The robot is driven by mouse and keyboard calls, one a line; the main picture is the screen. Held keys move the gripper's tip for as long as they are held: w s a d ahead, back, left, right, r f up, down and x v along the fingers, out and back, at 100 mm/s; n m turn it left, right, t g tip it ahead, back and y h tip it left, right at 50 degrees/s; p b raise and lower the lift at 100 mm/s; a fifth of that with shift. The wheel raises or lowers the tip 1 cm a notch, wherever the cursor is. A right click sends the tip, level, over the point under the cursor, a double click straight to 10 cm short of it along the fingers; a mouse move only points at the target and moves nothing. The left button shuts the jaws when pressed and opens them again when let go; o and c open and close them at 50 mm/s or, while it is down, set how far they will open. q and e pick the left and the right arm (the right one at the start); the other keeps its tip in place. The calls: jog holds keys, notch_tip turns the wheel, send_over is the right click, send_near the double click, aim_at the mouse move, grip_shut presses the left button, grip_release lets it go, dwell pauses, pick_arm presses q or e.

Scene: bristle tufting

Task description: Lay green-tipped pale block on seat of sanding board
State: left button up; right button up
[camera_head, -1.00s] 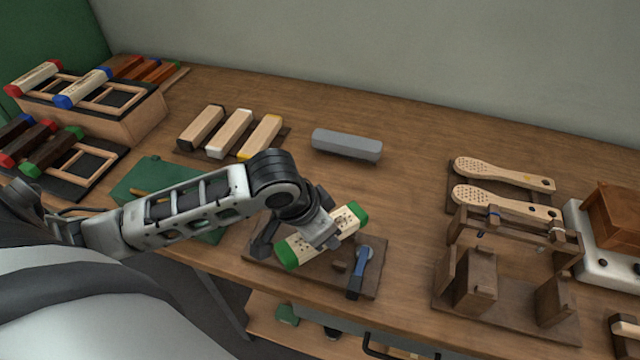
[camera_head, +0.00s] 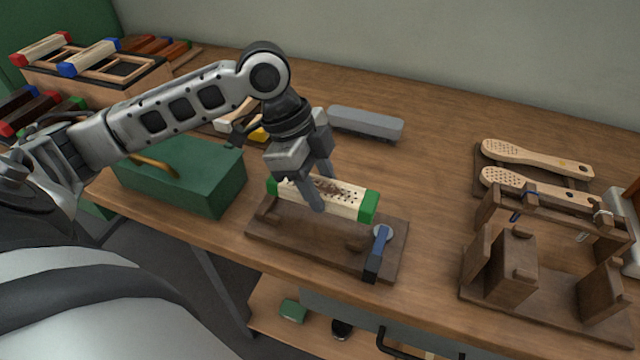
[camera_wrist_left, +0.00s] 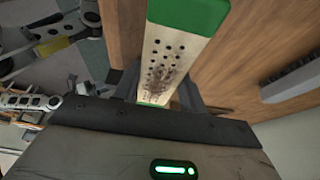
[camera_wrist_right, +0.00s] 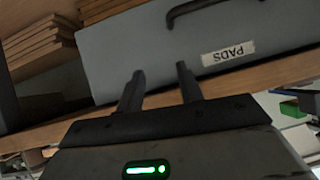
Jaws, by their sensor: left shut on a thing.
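The pale block with green ends (camera_head: 345,197) has rows of dark holes on its top face. My left gripper (camera_head: 315,200) is shut on its middle, and the block also shows between the fingers in the left wrist view (camera_wrist_left: 175,60). The block is over the dark brown sanding board (camera_head: 300,245), roughly along its length. I cannot tell whether it touches the seat, as the block hides it. A blue-handled clamp (camera_head: 378,250) stands at the board's right end. My right gripper (camera_wrist_right: 158,85) shows in the right wrist view with its fingers apart and nothing between them, facing a drawer front.
A green box (camera_head: 180,175) stands left of the board. A grey bar (camera_head: 365,124) lies behind it. A brown wooden fixture (camera_head: 515,265) is on the right, below perforated paddles (camera_head: 535,160).

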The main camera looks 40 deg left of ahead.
aim_at(320, 220)
pick_arm(q)
jog(key=shift+f, duration=0.4)
jog(key=shift+b, duration=0.3)
jog(key=shift+a+p, duration=0.1)
jog(key=shift+p, duration=1.1)
dwell(0.4)
jog(key=shift+f, duration=0.15)
dwell(0.5)
jog(key=shift+f+b, duration=0.5)
jog(key=shift+f, duration=1.4)
jog(key=shift+f, duration=0.45)
